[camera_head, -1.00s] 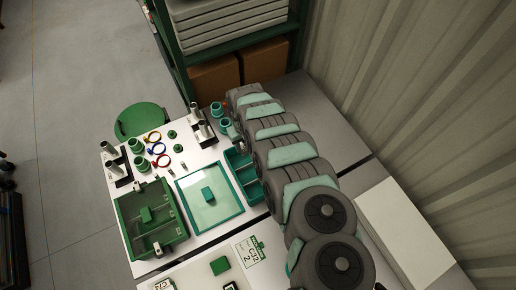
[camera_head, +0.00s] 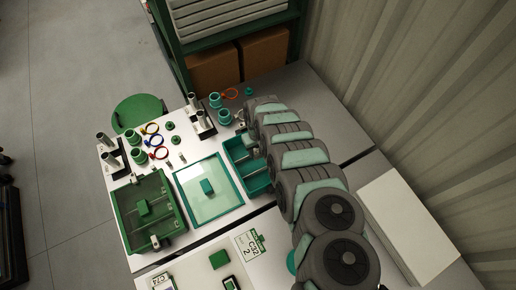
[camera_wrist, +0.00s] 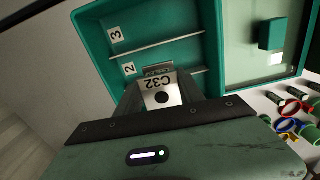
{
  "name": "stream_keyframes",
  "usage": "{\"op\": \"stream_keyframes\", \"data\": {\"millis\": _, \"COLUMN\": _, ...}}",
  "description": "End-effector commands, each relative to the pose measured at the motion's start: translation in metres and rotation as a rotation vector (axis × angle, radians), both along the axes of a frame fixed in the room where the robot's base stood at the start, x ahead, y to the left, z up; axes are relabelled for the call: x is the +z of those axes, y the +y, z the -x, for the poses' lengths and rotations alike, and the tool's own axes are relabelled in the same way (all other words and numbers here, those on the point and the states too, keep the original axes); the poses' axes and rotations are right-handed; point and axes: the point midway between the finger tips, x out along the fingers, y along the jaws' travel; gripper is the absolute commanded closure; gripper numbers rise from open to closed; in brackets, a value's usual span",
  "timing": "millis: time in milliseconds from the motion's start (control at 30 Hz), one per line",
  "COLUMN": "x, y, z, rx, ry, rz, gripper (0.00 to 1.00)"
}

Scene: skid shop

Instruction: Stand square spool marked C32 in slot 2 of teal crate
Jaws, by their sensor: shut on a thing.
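The square spool marked C32 (camera_wrist: 158,88) has a white label face and a dark hole, and shows in the wrist view. My gripper (camera_wrist: 165,100) is shut on it, one finger on each side. The teal crate (camera_wrist: 210,40) lies beyond it, with thin dividers and the labels 3 (camera_wrist: 116,34) and 2 (camera_wrist: 129,68) on its wall. The spool overlaps the slot 2 area in this view; I cannot tell how high above the crate floor it is. In the head view the teal crate (camera_head: 232,168) is partly hidden by my arm, and the spool is not clear.
A teal tray (camera_head: 181,181) with a clear pane stands left of the crate, and a green box (camera_head: 120,215) farther left. A card reading C32 2 (camera_head: 248,246) lies in front. Rings, cups and peg stands (camera_head: 204,124) crowd the back.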

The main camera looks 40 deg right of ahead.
Motion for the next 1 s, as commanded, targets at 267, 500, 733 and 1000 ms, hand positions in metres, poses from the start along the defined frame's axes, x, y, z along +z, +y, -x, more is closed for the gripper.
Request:
{"op": "stream_keyframes", "data": {"millis": 267, "x": -0.032, "y": 0.001, "z": 0.000, "rx": 0.000, "ry": 0.000, "rz": -0.001, "gripper": 1.00}}
{"op": "stream_keyframes", "data": {"millis": 500, "x": -0.051, "y": 0.000, "z": -0.002, "rx": 0.000, "ry": -0.003, "rz": 0.001, "gripper": 1.00}}
{"op": "stream_keyframes", "data": {"millis": 733, "x": -0.054, "y": 0.000, "z": -0.001, "rx": 0.000, "ry": -0.003, "rz": 0.001, "gripper": 1.00}}
{"op": "stream_keyframes", "data": {"millis": 1000, "x": -0.053, "y": 0.000, "z": -0.001, "rx": 0.000, "ry": -0.002, "rz": 0.001, "gripper": 1.00}}
